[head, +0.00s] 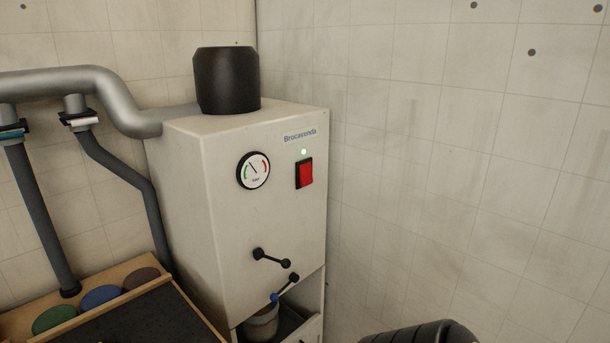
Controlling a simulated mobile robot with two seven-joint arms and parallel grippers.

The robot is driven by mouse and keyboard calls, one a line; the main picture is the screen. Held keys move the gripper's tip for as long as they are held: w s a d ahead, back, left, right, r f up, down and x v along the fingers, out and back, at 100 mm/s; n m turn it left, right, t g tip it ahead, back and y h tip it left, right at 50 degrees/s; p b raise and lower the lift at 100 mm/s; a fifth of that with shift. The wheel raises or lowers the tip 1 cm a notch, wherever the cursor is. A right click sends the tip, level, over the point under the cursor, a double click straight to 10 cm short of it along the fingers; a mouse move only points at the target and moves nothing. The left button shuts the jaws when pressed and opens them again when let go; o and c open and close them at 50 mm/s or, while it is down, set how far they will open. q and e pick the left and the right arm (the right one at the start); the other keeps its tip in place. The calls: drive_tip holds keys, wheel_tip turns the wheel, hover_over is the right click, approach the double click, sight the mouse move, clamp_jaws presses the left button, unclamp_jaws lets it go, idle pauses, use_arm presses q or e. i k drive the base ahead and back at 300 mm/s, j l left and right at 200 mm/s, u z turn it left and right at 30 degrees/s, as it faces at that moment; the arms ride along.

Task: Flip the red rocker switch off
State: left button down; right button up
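The red rocker switch (305,174) sits in a black frame on the front face of a pale machine cabinet (225,215), near its upper right. Which end of the rocker is pressed in is too small to tell. Nothing covers or touches the switch. Neither of my grippers shows in the head view.
A round gauge (253,170) sits left of the switch. Black handles (271,258) stick out below. A grey pipe (90,84) and hoses run at the left. A black ribbed object (422,334) stands at the bottom edge. The space before the switch is clear.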

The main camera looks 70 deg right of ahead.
sight(306, 169)
drive_tip(key=z, duration=2.1)
